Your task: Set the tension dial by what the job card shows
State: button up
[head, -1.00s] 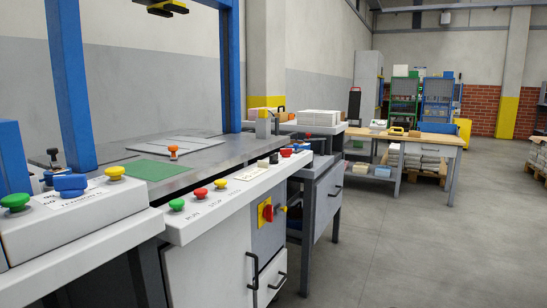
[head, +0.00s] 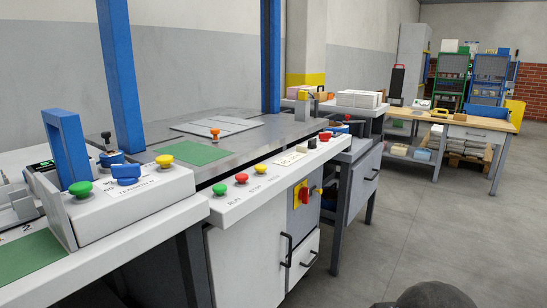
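A blue dial (head: 126,173) sits on the sloped top of a pale control box (head: 165,190) at the left in the head view. Black print beneath it seems to read TENSION N, with numbers around the dial; its exact setting is too small to read. A green button (head: 80,189) and a yellow button (head: 164,160) flank it. I cannot pick out a job card for certain; a small cream card or label (head: 290,158) lies on the front rail, its print unreadable. My gripper is not in view.
The machine's front rail (head: 262,184) carries green, red and yellow buttons and a black switch. A red-and-yellow rotary switch (head: 303,196) sticks out below. A blue frame post (head: 121,75) rises behind the box.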

aim_at(312, 142)
jog(key=u, duration=0.5)
jog(key=k, duration=0.6)
jog(key=i, duration=0.45)
jog(key=z, duration=0.95)
jog(key=i, duration=1.4)
jog(key=u, duration=0.85)
jog(key=i, duration=0.35)
jog(key=u, duration=0.35)
jog(key=k, duration=1.05)
jog(key=z, duration=0.3)
